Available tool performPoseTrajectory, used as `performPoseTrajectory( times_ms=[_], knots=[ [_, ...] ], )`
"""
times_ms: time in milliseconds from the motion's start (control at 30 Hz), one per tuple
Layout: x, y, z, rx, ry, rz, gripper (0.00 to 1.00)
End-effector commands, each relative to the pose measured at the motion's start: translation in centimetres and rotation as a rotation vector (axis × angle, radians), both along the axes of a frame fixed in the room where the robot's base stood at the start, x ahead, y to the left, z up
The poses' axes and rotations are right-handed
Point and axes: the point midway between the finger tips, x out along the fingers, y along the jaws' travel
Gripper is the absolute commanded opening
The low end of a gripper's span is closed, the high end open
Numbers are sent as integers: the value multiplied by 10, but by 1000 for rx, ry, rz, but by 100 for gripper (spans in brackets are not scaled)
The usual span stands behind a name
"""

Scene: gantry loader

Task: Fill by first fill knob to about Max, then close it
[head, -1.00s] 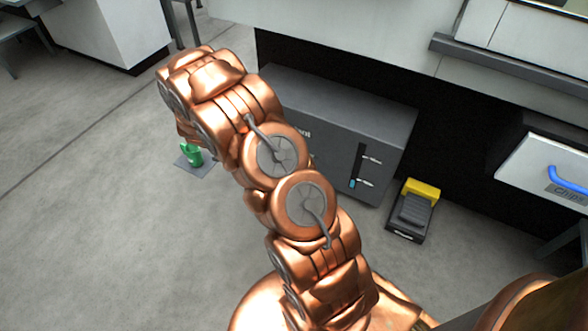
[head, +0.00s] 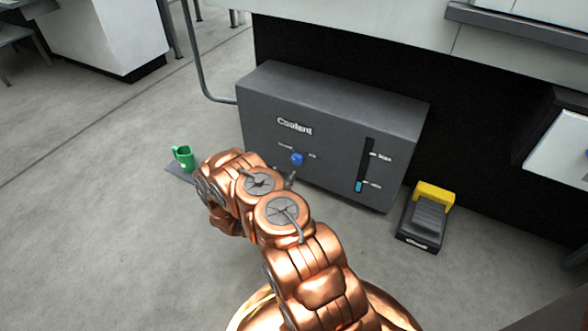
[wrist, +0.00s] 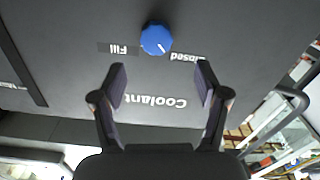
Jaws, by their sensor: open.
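The blue fill knob (head: 297,159) sits on the front of the dark grey coolant tank (head: 270,95), between a left and a right label. In the wrist view, the knob (wrist: 156,39) has a white pointer line, and the Fill and Closed labels appear upside down beside it. My gripper (wrist: 160,84) is open and empty, its fingertips apart from the knob and short of it in the picture.
A yellow and black foot pedal (head: 427,217) stands on the floor right of the tank. A green mug (head: 185,157) stands on a dark mat left of it. A grey pipe (head: 193,60) runs to the tank's left side. Floor in front is clear.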

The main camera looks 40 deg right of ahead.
Motion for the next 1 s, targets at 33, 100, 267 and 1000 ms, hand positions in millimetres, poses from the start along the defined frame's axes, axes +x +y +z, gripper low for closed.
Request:
performPoseTrajectory(
  times_ms=[33,100,267,1000],
  knots=[
    [-3,-1,-5,-10,2,-4,74],
    [-5,-3,-5,-19,3,-9,74],
    [-2,-13,-5,-20,0,-12,74],
    [17,-76,-4,-19,1,-9,74]
  ],
)
